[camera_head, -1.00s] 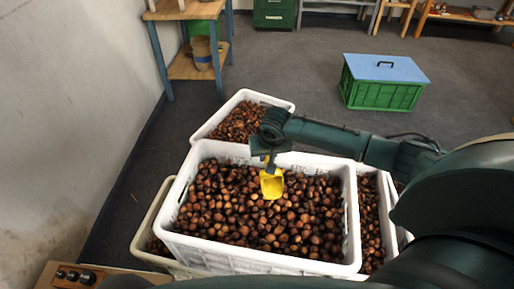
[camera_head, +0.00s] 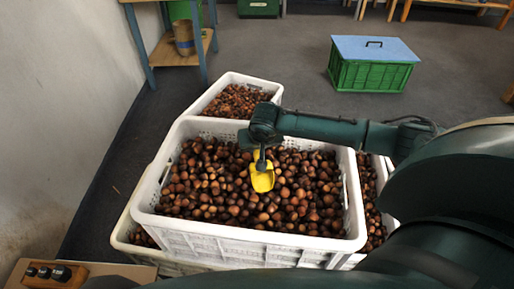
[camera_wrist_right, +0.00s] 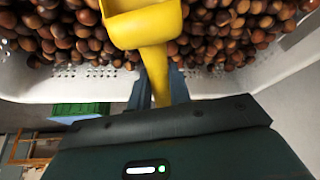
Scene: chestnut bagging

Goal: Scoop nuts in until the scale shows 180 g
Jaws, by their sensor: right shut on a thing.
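A large white crate (camera_head: 250,246) full of brown chestnuts (camera_head: 215,200) stands in front of me. My right gripper (camera_head: 261,153) hangs over the crate, shut on the handle of a yellow scoop (camera_head: 262,178). The scoop's bowl is at the nuts' surface in the head view; whether it touches them I cannot tell. In the right wrist view the yellow scoop (camera_wrist_right: 146,22) points away over the nuts (camera_wrist_right: 215,30), and the part of its bowl in view looks empty. My left gripper is not in view. No scale display or bag is in view.
Another white crate of nuts (camera_head: 222,82) stands behind, and more crates lie under and right of the front one. A green crate with a blue lid (camera_head: 374,64) stands on the floor. A wooden panel with black knobs (camera_head: 45,273) is at the lower left.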

